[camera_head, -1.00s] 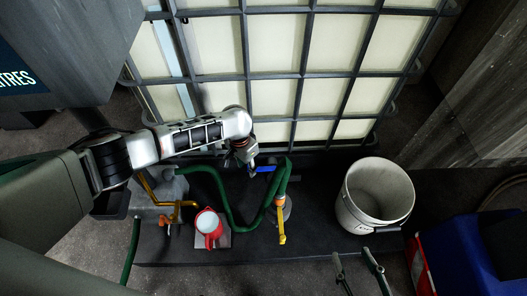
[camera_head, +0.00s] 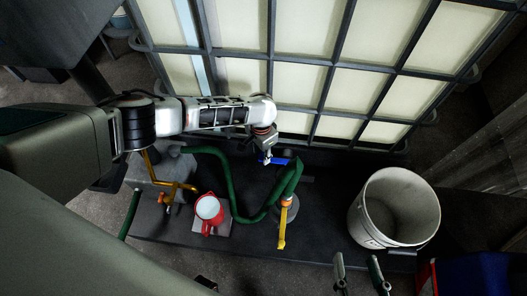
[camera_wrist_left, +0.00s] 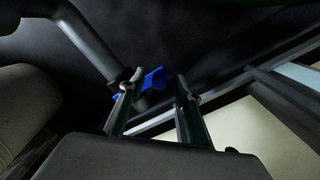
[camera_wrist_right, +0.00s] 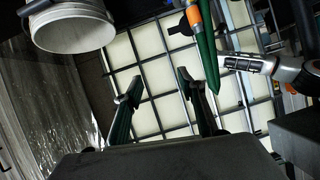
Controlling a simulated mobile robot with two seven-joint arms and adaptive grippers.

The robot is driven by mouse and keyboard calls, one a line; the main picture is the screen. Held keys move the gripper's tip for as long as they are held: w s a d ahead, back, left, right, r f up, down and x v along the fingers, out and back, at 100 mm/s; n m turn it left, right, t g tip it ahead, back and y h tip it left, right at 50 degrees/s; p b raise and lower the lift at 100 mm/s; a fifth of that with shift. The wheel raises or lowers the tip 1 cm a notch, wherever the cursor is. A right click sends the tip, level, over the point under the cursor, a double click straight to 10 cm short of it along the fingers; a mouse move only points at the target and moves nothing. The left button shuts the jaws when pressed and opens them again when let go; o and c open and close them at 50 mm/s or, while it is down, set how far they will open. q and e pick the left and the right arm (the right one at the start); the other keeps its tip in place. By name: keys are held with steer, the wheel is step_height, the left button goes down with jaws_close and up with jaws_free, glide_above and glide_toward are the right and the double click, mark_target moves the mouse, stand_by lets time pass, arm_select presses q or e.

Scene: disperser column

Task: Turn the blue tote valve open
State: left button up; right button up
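The blue tote valve handle (camera_head: 279,161) is at the foot of the caged tote, beside the green hose. In the head view my left gripper (camera_head: 266,151) is right at the handle, partly covering it. In the left wrist view the blue handle (camera_wrist_left: 155,78) is at the fingertips, partly behind the left-hand finger. The fingers of the left gripper (camera_wrist_left: 160,84) are apart. Whether either finger touches the handle cannot be told.
The caged tote (camera_head: 300,75) stands at the back. A green hose (camera_head: 232,185) loops right by the valve. A red and white jug (camera_head: 208,211), a yellow-handled fitting (camera_head: 283,229) and a white bucket (camera_head: 370,226) stand on the dark platform (camera_head: 325,225).

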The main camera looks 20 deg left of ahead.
arm_select(q)
steer(key=shift+w, duration=0.1)
arm_select(e)
steer(key=shift+a+r, duration=0.1)
arm_select(q)
jaws_close()
steer(key=shift+r, duration=0.1)
arm_select(e)
steer(key=shift+w+r, duration=0.1)
